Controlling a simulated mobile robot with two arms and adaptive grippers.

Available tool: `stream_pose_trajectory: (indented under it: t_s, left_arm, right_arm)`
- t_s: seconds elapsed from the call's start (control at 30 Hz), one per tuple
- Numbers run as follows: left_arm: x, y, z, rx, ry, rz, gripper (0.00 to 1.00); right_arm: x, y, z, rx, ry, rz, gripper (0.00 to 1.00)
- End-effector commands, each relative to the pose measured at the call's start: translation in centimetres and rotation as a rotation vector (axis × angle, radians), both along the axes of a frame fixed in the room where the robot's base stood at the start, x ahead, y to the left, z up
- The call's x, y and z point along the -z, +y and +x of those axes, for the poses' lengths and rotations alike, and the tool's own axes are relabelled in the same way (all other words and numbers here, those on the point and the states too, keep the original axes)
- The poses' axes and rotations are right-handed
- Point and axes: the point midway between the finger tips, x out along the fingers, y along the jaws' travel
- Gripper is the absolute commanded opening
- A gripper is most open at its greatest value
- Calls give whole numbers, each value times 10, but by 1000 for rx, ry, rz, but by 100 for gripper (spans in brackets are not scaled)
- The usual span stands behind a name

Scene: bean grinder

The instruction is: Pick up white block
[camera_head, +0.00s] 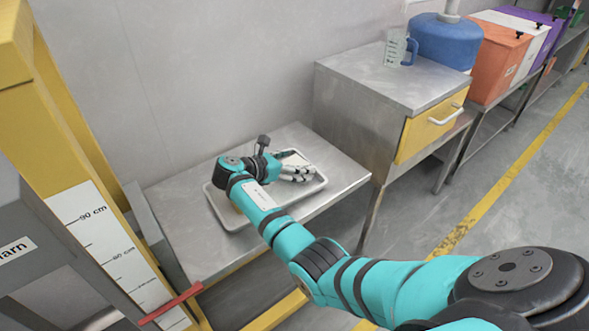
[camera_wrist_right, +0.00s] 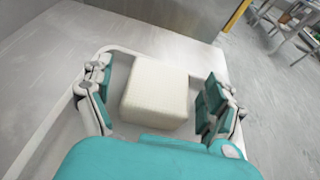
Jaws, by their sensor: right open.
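A white block (camera_wrist_right: 157,92) lies on a pale shallow tray (camera_wrist_right: 66,103) in the right wrist view. My right gripper (camera_wrist_right: 152,98) is open, with one finger on each side of the block and gaps between the pads and its sides. In the head view my right gripper (camera_head: 301,172) is over the right part of the tray (camera_head: 226,222). A small pale patch behind the gripper may be the block, mostly hidden by the hand. My left gripper is not in view.
The tray rests on a low metal table (camera_head: 338,187) against the wall. A metal cabinet (camera_head: 352,112) with a yellow drawer (camera_head: 431,127) stands to the right. A yellow frame with a height scale (camera_head: 104,236) stands at the left. A clear jug (camera_head: 395,47) is on the cabinet.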

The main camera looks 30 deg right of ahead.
Motion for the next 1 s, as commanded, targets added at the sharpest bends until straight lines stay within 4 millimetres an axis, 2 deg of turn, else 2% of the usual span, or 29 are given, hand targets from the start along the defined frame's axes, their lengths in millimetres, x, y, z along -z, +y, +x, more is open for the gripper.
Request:
stream_pose_trajectory:
  t_s: [0.07, 0.57, 0.97, 1.0]
  left_arm:
    - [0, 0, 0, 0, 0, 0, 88]
    - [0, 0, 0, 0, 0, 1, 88]
    - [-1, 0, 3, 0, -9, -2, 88]
    - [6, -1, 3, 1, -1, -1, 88]
  right_arm:
    - [0, 0, 0, 0, 0, 0, 89]
    - [0, 0, 0, 0, 0, 0, 25]
    - [-7, 0, 0, 0, -1, -2, 25]
    - [-10, 0, 0, 0, -1, -2, 25]
